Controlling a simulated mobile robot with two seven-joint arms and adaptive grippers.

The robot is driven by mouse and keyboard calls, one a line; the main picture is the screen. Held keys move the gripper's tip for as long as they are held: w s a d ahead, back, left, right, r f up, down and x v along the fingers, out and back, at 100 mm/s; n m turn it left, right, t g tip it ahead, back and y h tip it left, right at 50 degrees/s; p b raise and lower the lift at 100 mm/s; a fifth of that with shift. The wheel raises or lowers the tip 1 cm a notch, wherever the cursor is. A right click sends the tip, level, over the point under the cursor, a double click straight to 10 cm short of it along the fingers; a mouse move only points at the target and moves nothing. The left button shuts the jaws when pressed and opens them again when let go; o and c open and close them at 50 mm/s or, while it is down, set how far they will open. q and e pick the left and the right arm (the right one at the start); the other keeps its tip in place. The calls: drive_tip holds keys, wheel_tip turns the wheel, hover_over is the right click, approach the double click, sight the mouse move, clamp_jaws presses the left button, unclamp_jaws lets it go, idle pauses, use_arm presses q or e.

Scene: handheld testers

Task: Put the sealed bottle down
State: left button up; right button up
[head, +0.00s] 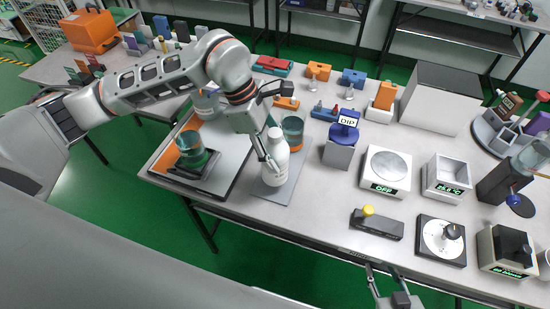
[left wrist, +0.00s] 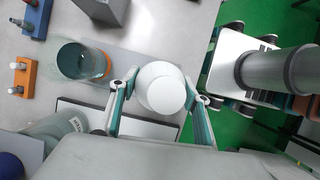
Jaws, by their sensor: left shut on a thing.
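The sealed bottle (head: 275,163) is white with a white cap and stands upright at the grey mat (head: 288,189) near the table's front edge. I cannot tell whether its base touches the mat. My left gripper (head: 267,160) is shut on the bottle, and in the left wrist view its two fingers lie on either side of the round white cap (left wrist: 161,88). My right gripper (head: 388,285) is at the bottom of the head view, in front of the table edge, with its fingers apart and nothing between them.
A glass beaker with an orange base (head: 293,132) stands just behind the bottle. A tray (head: 225,150) with another beaker (head: 192,150) lies to the left. The blue DIP tester (head: 343,135) and a scale (head: 386,170) stand to the right. Bare table lies right of the mat.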

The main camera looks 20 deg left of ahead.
use_arm(q)
drive_tip(key=shift+f, duration=1.6)
drive_tip(key=shift+f, duration=0.1)
drive_tip(key=o, duration=1.5)
drive_tip(key=shift+a+r, duration=0.1)
drive_tip(key=shift+r, duration=0.2)
drive_tip(key=v, duration=1.1)
drive_tip(key=shift+r+b, duration=0.3)
